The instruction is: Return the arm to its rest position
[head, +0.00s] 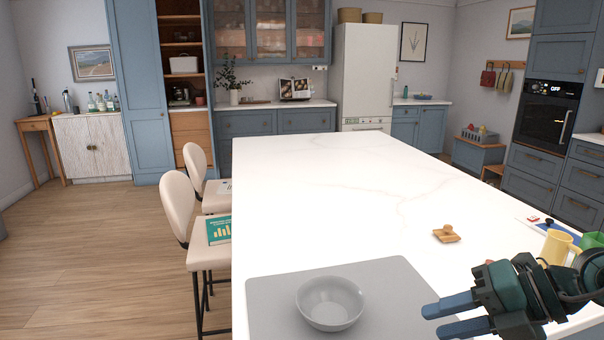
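My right gripper (452,316) is in the lower right of the head view, above the white island top. Its two blue fingers point left and stand apart, with nothing visible between them. They are to the right of the grey bowl (331,303), not touching it. The bowl looks empty and sits on a grey mat (268,296). My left gripper and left arm are not in the view.
The white island (330,190) is mostly clear in its middle and far part. A small wooden object (447,234) lies near my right gripper. A yellow mug (558,247) stands behind my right arm. Cream chairs (180,207) line the left side.

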